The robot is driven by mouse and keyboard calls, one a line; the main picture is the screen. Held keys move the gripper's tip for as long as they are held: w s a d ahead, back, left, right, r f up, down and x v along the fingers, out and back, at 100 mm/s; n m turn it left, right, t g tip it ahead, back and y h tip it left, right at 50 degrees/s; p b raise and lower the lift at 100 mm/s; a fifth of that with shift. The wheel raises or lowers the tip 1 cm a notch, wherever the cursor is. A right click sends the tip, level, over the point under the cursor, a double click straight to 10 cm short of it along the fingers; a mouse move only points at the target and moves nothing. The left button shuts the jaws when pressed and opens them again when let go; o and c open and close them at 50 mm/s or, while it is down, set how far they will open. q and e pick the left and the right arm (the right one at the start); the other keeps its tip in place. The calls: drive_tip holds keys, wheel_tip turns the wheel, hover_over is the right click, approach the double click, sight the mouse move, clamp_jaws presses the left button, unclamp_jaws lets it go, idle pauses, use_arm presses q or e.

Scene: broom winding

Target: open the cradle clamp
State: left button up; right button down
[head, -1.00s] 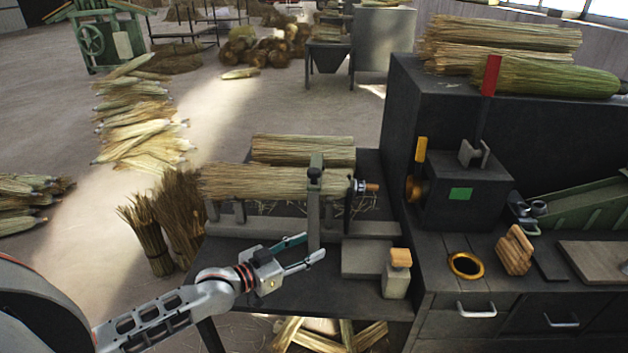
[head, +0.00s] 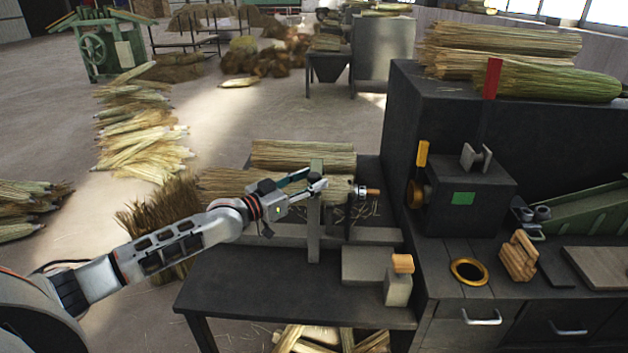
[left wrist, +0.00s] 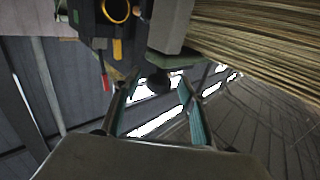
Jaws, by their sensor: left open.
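The cradle clamp (head: 313,238) is a grey upright post with a grey-green top at the right part of the cradle, across the straw bundle (head: 216,183). My left gripper (head: 314,180) is open at the clamp's upper part, its fingers reaching in from the left and covering the clamp's dark knob in the head view. In the left wrist view the gripper (left wrist: 154,92) has its two fingers apart, with the dark knob (left wrist: 154,82) between or just beyond the fingertips. I cannot tell whether they touch it. My right gripper is not in view.
The bundle's metal and wooden end (head: 368,192) sticks out right of the clamp. Another straw bundle (head: 303,154) lies behind. A dark machine box (head: 465,200) stands at right. A wooden-topped block (head: 398,290) sits at the front right; the table's front left (head: 245,290) is clear.

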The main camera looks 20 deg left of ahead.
use_arm(q)
drive_tip(key=shift+w+d, duration=0.35)
drive_tip(key=shift+w, duration=0.3)
clamp_jaws()
